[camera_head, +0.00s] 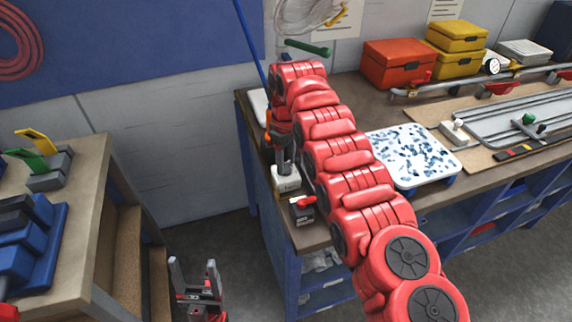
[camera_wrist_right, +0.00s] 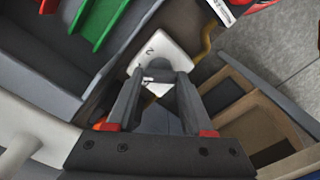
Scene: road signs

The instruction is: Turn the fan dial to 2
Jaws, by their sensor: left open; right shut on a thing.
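The fan dial box (camera_head: 286,181) is a small white block on the left end of the workbench in the head view. In the right wrist view its white top (camera_wrist_right: 171,47) shows a dark mark like a 2. My right gripper (camera_head: 283,163) points down onto this box. In the wrist view my right gripper (camera_wrist_right: 157,76) is shut on the dial's knob, which the fingers mostly hide, so its pointing direction cannot be told. My left gripper (camera_head: 197,285) is open and empty, low over the floor between the two benches.
A black switch box with a red lever (camera_head: 303,207) stands just in front of the dial. A white speckled tray (camera_head: 413,155) lies right of my red arm. Red (camera_head: 399,63) and yellow boxes (camera_head: 456,36) stand at the back. Another bench (camera_head: 82,215) is at left.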

